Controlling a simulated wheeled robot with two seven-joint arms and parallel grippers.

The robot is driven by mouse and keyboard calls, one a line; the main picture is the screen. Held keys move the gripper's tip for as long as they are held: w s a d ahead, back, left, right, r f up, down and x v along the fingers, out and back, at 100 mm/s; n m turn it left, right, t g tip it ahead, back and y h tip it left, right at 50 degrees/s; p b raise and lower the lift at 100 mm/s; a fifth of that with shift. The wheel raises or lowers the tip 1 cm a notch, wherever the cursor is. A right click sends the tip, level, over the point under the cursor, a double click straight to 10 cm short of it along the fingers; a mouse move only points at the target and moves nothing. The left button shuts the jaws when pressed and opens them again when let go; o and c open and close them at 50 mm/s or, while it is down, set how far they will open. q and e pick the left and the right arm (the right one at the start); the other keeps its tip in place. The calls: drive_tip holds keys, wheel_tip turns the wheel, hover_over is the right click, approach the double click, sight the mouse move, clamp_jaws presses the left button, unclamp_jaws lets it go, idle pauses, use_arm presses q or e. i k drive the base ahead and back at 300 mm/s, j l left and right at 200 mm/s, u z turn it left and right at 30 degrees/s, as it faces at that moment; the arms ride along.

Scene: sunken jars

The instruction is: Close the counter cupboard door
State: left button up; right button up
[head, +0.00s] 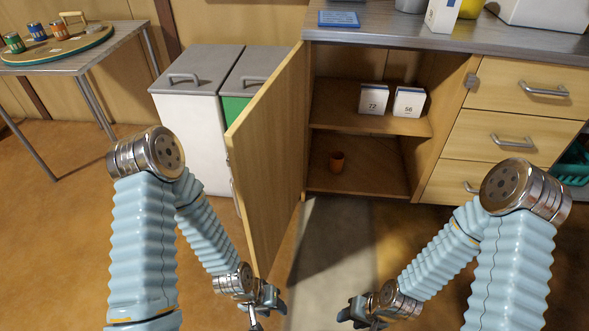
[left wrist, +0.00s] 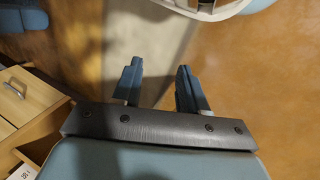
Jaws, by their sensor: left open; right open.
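The counter cupboard door (head: 268,160) is light wood and stands wide open, swung out toward me from its hinge side at the left of the cupboard opening. The cupboard (head: 355,155) shows two levels inside. My left gripper (head: 268,312) is open and empty, low in front of the door's near bottom corner; whether it touches the door I cannot tell. In the left wrist view its two fingers (left wrist: 160,88) are apart with bare floor beyond. My right gripper (head: 352,312) is open and empty, low in front of the opening, apart from the door.
Bins (head: 190,100) stand left of the door. Drawers (head: 505,139) are right of the opening. A side table (head: 75,62) is far left. Floor before the cupboard is clear.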

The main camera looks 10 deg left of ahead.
sight(264, 145)
drive_tip(key=i+j+z, duration=0.1)
drive_tip(key=j+z, duration=0.4)
drive_tip(key=j, duration=0.7)
drive_tip(key=k+j+z, duration=0.1)
drive_tip(key=j+z, duration=0.35)
drive_tip(key=j, duration=0.75)
drive_tip(key=k+u, duration=0.15)
drive_tip(key=u, duration=0.15)
